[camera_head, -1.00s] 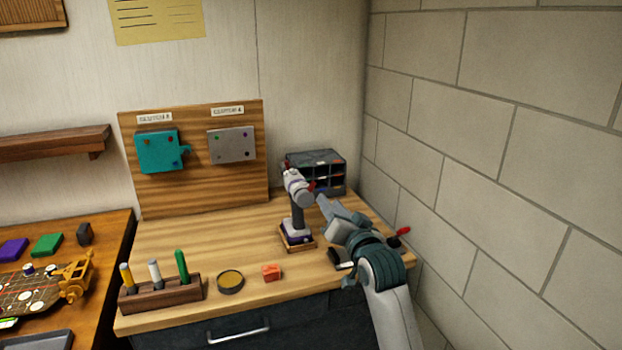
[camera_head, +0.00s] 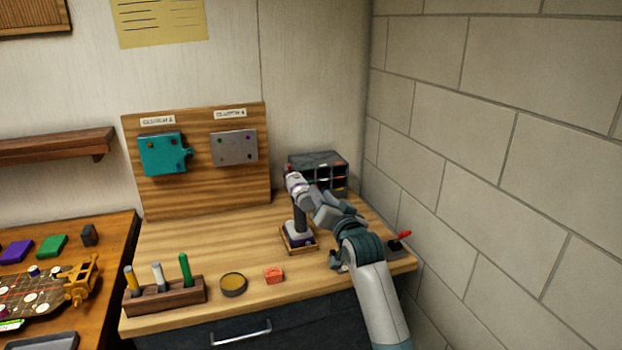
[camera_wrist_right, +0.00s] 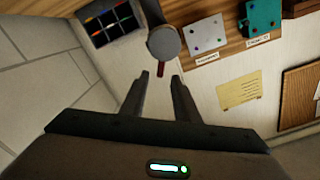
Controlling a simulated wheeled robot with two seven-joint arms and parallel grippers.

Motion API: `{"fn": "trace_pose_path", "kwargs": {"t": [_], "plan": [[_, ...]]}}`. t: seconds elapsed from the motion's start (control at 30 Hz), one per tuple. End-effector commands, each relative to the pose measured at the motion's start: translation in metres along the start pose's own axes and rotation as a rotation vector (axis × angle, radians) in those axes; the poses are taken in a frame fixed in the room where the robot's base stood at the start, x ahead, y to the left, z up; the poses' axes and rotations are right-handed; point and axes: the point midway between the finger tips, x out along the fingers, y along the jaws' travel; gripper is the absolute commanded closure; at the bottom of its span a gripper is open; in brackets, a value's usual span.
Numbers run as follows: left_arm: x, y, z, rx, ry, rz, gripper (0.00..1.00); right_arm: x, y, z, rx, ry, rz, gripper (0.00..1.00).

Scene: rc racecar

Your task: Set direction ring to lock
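A power drill (camera_head: 298,213) with a light grey and dark body stands upright in a small wooden base on the workbench in the head view. Its head also shows in the right wrist view (camera_wrist_right: 163,42) as a round grey end, just beyond the fingertips, with a small red part below it. I cannot make out the direction ring clearly. My right gripper (camera_wrist_right: 161,77) is open, with nothing between its fingers. In the head view my right gripper (camera_head: 308,196) is close to the right side of the drill's head and partly covers it; contact cannot be told. My left gripper is out of view.
A dark parts organizer (camera_head: 320,168) stands behind the drill. A red-handled item (camera_head: 399,241) lies at the bench's right edge, beside the block wall. An orange block (camera_head: 273,275), a round tin (camera_head: 233,284) and a pen rack (camera_head: 172,294) are along the front.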

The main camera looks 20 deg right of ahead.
Motion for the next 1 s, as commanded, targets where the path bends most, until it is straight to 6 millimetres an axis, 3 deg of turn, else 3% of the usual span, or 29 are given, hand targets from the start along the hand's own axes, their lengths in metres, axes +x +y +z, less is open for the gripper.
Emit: {"fn": "trace_pose_path", "kwargs": {"t": [0.6, 1.0], "plan": [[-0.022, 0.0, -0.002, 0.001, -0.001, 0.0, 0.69, 0.08, -0.001, -0.001, 0.0, -0.002, 0.001, 0.72], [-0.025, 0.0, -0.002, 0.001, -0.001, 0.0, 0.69, 0.096, 0.0, 0.0, 0.0, 0.0, 0.0, 0.72]]}}
